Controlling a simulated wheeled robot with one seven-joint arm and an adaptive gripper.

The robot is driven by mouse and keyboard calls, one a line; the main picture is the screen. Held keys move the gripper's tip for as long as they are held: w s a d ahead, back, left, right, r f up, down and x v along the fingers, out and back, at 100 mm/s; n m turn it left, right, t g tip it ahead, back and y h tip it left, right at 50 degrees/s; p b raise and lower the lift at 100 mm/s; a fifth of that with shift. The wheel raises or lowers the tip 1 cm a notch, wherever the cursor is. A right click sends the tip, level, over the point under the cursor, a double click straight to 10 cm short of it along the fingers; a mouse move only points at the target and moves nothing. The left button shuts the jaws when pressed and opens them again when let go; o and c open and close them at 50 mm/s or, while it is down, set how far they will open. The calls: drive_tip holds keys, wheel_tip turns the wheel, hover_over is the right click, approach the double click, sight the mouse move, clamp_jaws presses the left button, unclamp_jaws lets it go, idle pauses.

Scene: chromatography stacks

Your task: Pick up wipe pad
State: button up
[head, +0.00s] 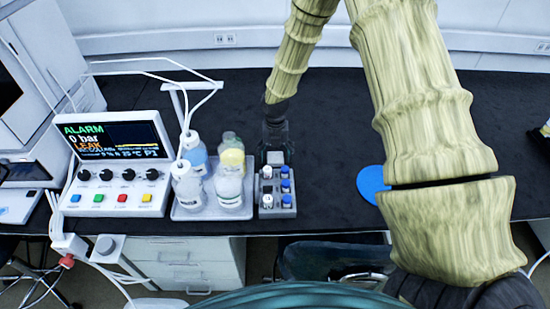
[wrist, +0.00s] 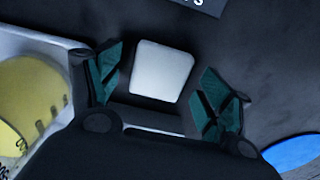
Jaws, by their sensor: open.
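The wipe pad looks to be the pale, rounded square pad (wrist: 162,69) on the black bench, between my fingers in the wrist view. In the head view only a pale bit of it (head: 275,158) shows below my gripper. My gripper (head: 276,152) points down behind the small vial rack. In the wrist view, my gripper's (wrist: 160,82) two green-padded fingers stand apart, one on each side of the pad, with a narrow dark gap at each side. The pad's near edge is close to the dark gripper body. I cannot tell the fingertips' height above the bench.
The grey vial rack (head: 266,211) stands just in front of my gripper. A tray (head: 209,215) of bottles is to its left, beside the alarm console (head: 118,205). A blue disc (head: 372,185) lies to the right, partly behind my arm. The bench behind is clear.

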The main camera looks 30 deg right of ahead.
sight(275, 157)
drive_tip(key=shift+f, duration=0.15)
drive_tip(key=shift+c, duration=0.4)
drive_tip(key=c, duration=0.8)
drive_tip(key=shift+r+b, duration=0.9)
drive_tip(key=shift+r, duration=4.15)
